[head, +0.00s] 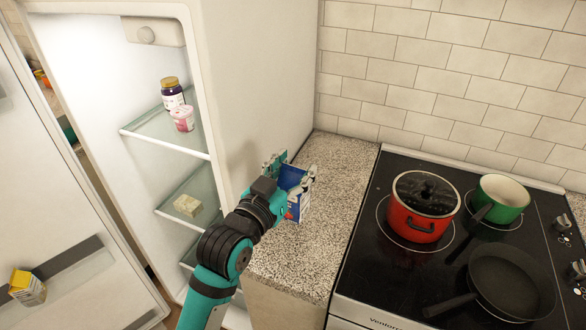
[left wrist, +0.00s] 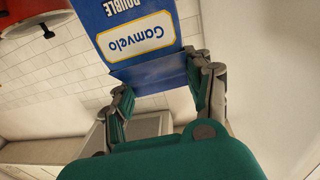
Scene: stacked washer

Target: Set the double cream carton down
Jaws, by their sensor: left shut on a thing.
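The double cream carton (head: 297,204) is blue with some red and white, over the granite counter beside the fridge. In the left wrist view the carton (left wrist: 135,35) shows a "Gamvelo" label and the word "DOUBLE", upside down. My left gripper (head: 290,175) is shut on the carton, with fingers on either side of it; the gripper also shows in the left wrist view (left wrist: 160,95). The carton's lower part is near the counter (head: 322,250); I cannot tell whether it touches. My right gripper is not in view.
The open fridge holds a dark jar (head: 172,93), a pink tub (head: 182,118) and a pale block (head: 187,205). A yellow carton (head: 27,287) is in the fridge door. A red pot (head: 418,207), green pan (head: 501,199) and black frying pan (head: 510,284) stand on the hob. Counter space around the carton is clear.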

